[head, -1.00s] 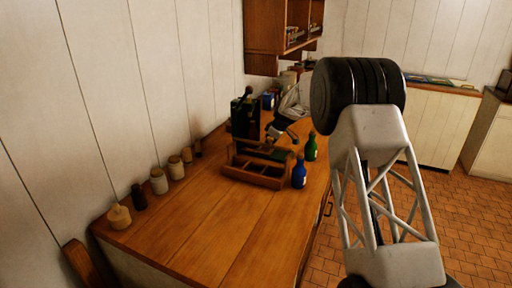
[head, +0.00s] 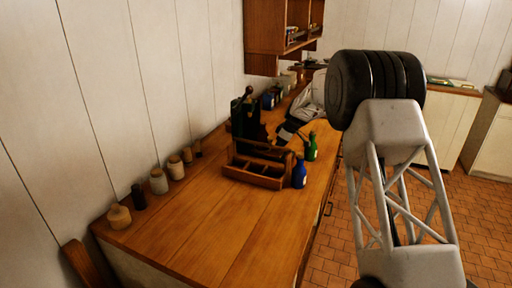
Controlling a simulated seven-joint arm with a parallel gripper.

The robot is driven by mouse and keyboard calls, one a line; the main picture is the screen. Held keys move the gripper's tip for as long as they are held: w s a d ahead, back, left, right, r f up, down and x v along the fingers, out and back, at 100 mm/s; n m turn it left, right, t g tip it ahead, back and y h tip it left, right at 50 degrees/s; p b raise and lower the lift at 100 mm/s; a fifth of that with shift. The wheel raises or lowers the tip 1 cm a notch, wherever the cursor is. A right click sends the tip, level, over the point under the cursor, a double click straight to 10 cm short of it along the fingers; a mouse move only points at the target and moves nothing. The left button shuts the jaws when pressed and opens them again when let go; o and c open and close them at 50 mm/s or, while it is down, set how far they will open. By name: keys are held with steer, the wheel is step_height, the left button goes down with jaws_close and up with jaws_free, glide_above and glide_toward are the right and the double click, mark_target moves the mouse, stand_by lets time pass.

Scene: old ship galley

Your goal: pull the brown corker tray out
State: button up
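The brown corker tray (head: 252,179) is a low wooden tray with compartments and a raised bar across it. It stands on the wooden counter in the middle of the head view. My gripper (head: 291,142) is just behind the tray's right end, pointing down toward it from the back right. Its fingers are small, dark and partly hidden by the tray's bar, so I cannot tell whether they are open or touching the tray.
A blue bottle (head: 299,173) and a green bottle (head: 312,148) stand close at the tray's right. A dark green box (head: 240,116) is behind it. Several jars (head: 159,181) line the wall at left. The counter's front (head: 215,225) is clear.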

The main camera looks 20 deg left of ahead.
steer(key=shift+d, duration=2.15)
steer(key=o, duration=0.9)
steer(key=shift+r, duration=0.1)
steer(key=shift+r, duration=3.4)
